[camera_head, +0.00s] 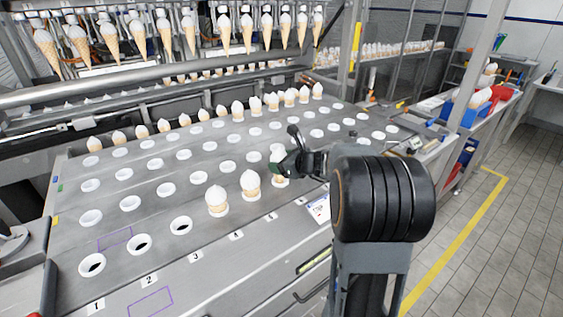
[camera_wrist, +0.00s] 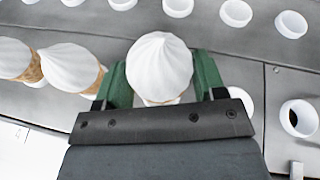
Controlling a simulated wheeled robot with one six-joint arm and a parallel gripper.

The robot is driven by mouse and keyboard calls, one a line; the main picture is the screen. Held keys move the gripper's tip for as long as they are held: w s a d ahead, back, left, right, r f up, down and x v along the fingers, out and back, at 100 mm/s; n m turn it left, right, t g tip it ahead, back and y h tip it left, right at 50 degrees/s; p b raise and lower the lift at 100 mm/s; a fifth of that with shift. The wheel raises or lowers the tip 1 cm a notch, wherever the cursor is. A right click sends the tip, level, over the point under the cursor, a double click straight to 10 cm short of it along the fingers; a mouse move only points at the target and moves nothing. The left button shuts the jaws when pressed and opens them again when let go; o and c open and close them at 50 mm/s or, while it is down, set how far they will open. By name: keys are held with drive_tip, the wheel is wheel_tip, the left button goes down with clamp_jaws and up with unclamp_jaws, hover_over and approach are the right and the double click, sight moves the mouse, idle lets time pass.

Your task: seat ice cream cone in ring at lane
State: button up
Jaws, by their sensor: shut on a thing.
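My gripper (camera_head: 292,162) is over the front row of the lane plate, shut on a white-topped ice cream cone (camera_head: 279,181). In the wrist view the cone's white swirl (camera_wrist: 160,68) stands between the two green fingers and looks upright. The cone is in line with the front-row rings, right of two standing cones. The ring under it is hidden, so I cannot tell whether the cone is seated in it. The two neighbouring cones (camera_head: 250,184) and (camera_head: 217,200) stand upright in front-row rings.
Empty white rings (camera_head: 181,226) fill the front left, and more empty rings (camera_wrist: 298,118) lie right of my gripper. Several cones stand in the back row (camera_head: 204,116). A rack of hanging cones (camera_head: 247,32) is above the plate's far side.

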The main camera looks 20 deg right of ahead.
drive_tip(key=shift+s+f+b, duration=0.15)
drive_tip(key=shift+f+b, duration=1.05)
drive_tip(key=shift+f, duration=0.2)
drive_tip(key=o, duration=0.8)
drive_tip(key=v, duration=1.4)
drive_tip(key=shift+p, duration=0.4)
drive_tip(key=shift+f, duration=0.1)
